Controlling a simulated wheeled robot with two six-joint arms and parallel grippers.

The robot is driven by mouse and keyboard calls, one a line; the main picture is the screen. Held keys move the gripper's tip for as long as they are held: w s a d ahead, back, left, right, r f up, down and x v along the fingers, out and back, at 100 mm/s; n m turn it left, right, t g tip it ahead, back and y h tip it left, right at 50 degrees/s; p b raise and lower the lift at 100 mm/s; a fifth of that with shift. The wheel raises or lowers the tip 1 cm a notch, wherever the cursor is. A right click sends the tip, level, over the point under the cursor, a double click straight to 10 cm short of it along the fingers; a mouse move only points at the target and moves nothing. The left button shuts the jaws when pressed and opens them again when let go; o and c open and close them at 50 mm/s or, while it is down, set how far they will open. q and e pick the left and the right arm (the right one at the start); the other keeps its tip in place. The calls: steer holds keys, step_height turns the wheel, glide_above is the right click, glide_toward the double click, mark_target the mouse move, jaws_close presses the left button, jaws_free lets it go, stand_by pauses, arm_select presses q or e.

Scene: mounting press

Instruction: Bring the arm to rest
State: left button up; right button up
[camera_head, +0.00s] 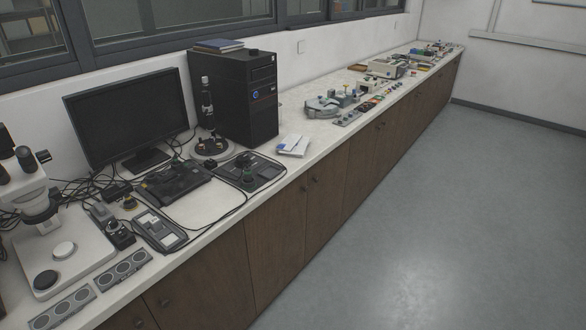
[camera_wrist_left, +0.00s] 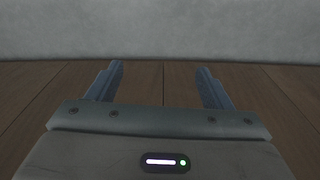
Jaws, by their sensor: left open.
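My left gripper (camera_wrist_left: 160,82) shows only in the left wrist view. Its two fingers stand wide apart with nothing between them. Beyond them is a brown wooden surface with a seam, and a pale grey band lies above it. Neither of my arms shows in the head view. My right gripper is in neither view.
A long white counter (camera_head: 215,200) over brown cabinets (camera_head: 275,235) runs to the far right. It bears a microscope (camera_head: 38,205), a monitor (camera_head: 128,115), a black computer tower (camera_head: 240,100) and several small devices. The grey floor (camera_head: 440,210) at right is clear.

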arm_select(q)
steer(key=s+a+f+m, duration=0.1)
steer(key=s+f+m, duration=0.2)
steer(key=s, duration=1)
steer(key=s+a+f+m+b, duration=0.1)
steer(key=s+f+m, duration=0.2)
steer(key=s, duration=1)
steer(key=s+a+f+m+b, duration=0.1)
steer(key=s+f+m, duration=0.2)
steer(key=s+f, duration=0.5)
steer(key=s, duration=0.5)
steer(key=shift+s+a+f+m+t, duration=0.2)
steer(key=shift+s+a+m+t, duration=0.1)
steer(key=shift+a, duration=0.05)
